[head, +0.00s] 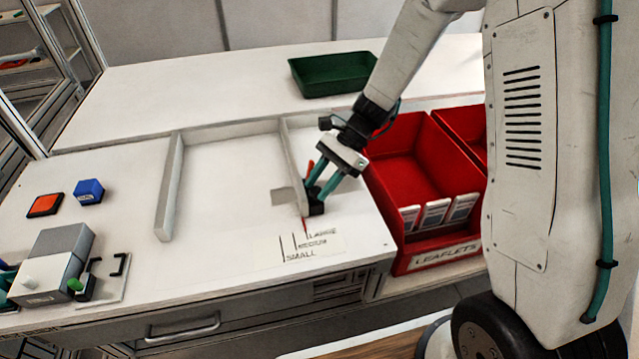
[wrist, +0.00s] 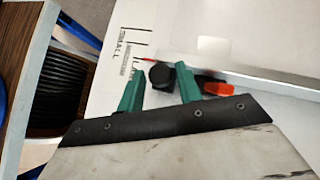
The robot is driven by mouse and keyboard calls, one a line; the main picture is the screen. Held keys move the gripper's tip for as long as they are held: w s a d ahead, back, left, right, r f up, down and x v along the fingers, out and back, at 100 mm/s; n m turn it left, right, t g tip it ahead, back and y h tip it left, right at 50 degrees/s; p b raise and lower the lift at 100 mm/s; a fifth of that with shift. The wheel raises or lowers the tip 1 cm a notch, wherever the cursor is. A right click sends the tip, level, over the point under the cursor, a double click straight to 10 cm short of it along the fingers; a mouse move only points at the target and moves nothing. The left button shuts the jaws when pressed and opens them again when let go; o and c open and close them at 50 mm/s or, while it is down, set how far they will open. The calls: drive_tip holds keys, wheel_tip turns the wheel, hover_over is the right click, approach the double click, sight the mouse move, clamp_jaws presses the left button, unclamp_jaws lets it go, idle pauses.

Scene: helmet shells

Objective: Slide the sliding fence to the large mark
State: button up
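The sliding fence (head: 293,165) is a pale bar on the white bench, with a flat tab on its left side. It also shows in the wrist view (wrist: 240,75). A red pointer (head: 304,225) at its near end lies at or very close to the large mark's line (head: 307,237); exact alignment is too small to tell. A black knob (wrist: 161,75) stands at this end. My gripper (wrist: 159,68) is open, its two teal fingers on either side of the knob, with a small gap visible on the left. In the head view my gripper (head: 318,195) partly hides the knob.
A fixed pale bar (head: 170,190) stands to the left, with clear bench between it and the fence. Red leaflet bins (head: 405,180) stand close on the right. A green tray (head: 330,75) is behind. An orange-red lever (wrist: 217,88) lies beside my right finger.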

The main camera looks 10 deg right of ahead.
drive_tip(key=v, duration=0.7)
drive_tip(key=shift+r, duration=0.15)
drive_tip(key=shift+d+n, duration=0.15)
drive_tip(key=shift+n, duration=0.15)
drive_tip(key=s+d+r+n+t+h, duration=0.2)
drive_tip(key=s+d+r+n+h, duration=0.2)
drive_tip(key=s, duration=0.8)
drive_tip(key=s+d+r+n+t+h, duration=0.3)
drive_tip(key=s+d+r+n+h, duration=0.1)
drive_tip(key=s+r+n, duration=0.5)
drive_tip(key=s+r, duration=0.2)
drive_tip(key=s, duration=0.2)
drive_tip(key=shift+s+d+r, duration=0.2)
drive_tip(key=shift+s+r, duration=0.15)
drive_tip(key=shift+r, duration=0.05)
